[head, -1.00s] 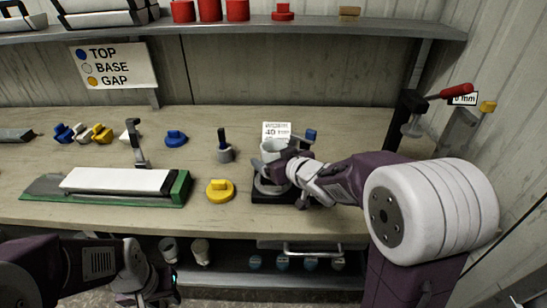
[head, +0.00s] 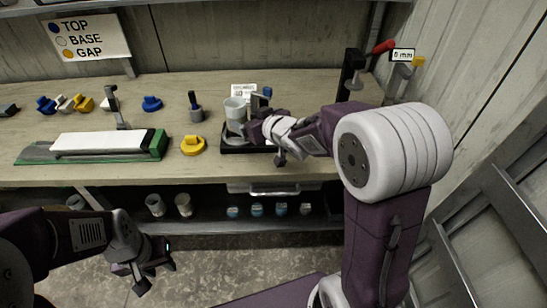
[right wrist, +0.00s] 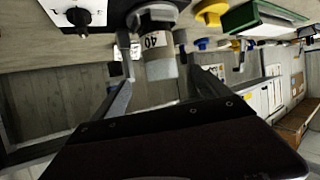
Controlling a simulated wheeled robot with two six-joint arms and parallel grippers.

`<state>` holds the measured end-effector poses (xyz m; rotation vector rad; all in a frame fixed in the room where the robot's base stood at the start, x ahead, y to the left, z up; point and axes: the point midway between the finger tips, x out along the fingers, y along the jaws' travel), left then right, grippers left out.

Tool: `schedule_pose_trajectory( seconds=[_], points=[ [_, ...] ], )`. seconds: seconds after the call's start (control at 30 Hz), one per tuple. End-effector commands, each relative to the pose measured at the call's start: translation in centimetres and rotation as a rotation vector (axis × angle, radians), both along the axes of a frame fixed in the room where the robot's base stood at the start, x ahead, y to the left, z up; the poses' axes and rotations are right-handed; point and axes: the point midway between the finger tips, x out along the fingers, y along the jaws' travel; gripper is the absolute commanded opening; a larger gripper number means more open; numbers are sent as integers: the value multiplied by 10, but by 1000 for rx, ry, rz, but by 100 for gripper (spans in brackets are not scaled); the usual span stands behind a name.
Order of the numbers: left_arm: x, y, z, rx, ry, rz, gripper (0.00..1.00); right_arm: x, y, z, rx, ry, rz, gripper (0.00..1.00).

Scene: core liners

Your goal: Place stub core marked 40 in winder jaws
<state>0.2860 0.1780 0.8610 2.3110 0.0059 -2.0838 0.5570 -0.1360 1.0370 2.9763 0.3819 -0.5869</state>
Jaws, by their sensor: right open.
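The pale stub core marked 40 (right wrist: 158,52) shows in the right wrist view between the two fingers of my right gripper (right wrist: 155,62), which is open with gaps on both sides. The core's far end meets a grey round part (right wrist: 155,14), apparently the winder jaws. In the head view the core (head: 235,107) stands upright over the winder's black base (head: 240,149). My right gripper (head: 252,131) is beside it on the right; its fingertips are partly hidden. My left gripper (head: 150,277) hangs empty in front of the bench, its fingers apart.
A green-ended tray (head: 158,145) is further left. Pale cores (head: 155,205) stand on the lower shelf. A red-handled press (head: 354,72) is at the right.

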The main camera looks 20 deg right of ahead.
Motion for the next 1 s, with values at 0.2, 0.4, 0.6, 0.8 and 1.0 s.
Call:
schedule_pose_trajectory(
  seconds=[0.2,0.4,0.6,0.8,1.0],
  points=[
    [0,0,0,0,0,0,36,-84,-44,-95,-79,414,-192,86],
    [0,0,0,0,0,0,36,-229,-49,-167,-94,934,-268,86],
    [0,0,0,0,0,0,36,-273,-41,-176,-80,1081,-263,86],
    [0,0,2,0,0,0,36,-272,-42,-174,-81,1079,-264,86],
    [0,0,57,0,0,0,36,-271,-42,-119,-81,1076,-265,86]
  ],
)
